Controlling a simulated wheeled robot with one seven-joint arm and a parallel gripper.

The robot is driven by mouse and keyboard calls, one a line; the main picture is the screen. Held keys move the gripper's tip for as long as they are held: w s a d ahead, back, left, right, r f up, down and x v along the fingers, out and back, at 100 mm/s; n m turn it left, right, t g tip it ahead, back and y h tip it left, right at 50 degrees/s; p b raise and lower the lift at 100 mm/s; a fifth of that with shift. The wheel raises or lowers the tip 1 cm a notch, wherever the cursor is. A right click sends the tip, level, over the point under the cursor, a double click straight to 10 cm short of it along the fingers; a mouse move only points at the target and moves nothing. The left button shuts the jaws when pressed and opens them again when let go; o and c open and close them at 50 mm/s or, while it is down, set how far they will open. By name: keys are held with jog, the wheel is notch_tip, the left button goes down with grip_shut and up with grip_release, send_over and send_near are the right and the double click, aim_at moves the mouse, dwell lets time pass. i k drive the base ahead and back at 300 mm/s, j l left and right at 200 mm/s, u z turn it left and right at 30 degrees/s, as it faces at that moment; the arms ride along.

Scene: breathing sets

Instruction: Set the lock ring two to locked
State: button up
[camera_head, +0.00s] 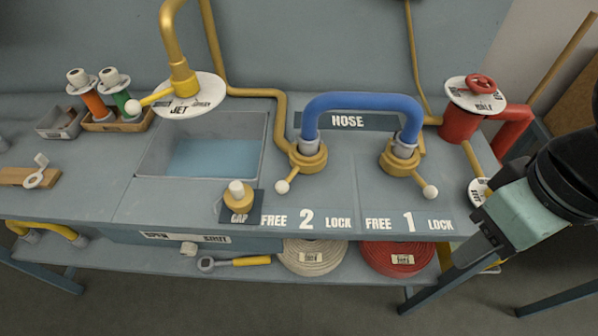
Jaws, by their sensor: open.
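Lock ring two (309,158) is the yellow collar under the left end of the blue hose (362,102). Its short lever ends in a white knob (282,187) and points down-left, to the FREE side of the "FREE 2 LOCK" label (306,220). Lock ring one (399,161) is the matching collar under the hose's right end. Its white knob (430,192) points down-right, to the LOCK side of its label. My gripper (488,238) is at the right, by the bench's front right corner. It is open and apart from both rings; its fingertips are hard to make out.
A sink (205,150) with a yellow tap (180,75) lies left of ring two. A yellow cap (238,194) stands in front of the sink. A red valve (461,122) stands at the back right. The bench in front of the rings is clear.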

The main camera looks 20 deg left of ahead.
aim_at(282, 187)
jog(key=i+j+u, duration=0.1)
jog(key=u, duration=1.05)
